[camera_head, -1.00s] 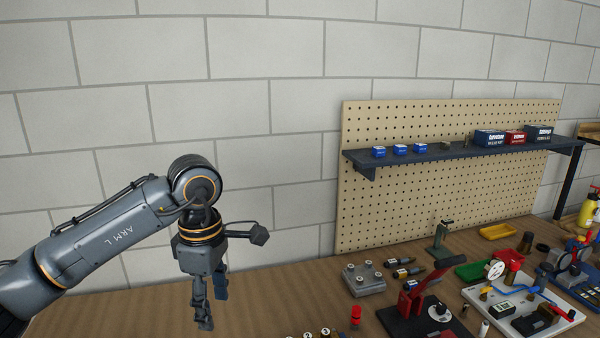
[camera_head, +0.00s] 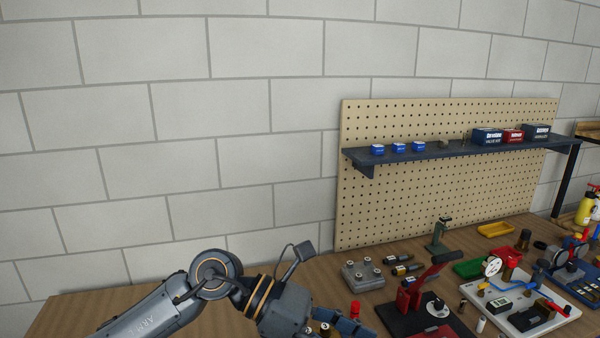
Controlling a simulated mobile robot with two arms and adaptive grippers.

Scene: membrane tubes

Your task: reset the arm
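My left arm comes in from the lower left, low over the front left of the wooden workbench (camera_head: 85,312). My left gripper (camera_head: 345,328) is at the bottom edge of the view, pointing right, beside a small red-topped part (camera_head: 355,308). Its fingers are mostly cut off by the frame, so I cannot tell whether it is open or holds anything. My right gripper is not in view.
A grey block with several posts (camera_head: 363,274) and a red-handled press (camera_head: 420,290) stand right of my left arm. A white board with fittings (camera_head: 520,305) lies further right. A pegboard (camera_head: 440,210) with a shelf (camera_head: 460,147) stands behind. The bench's left end is clear.

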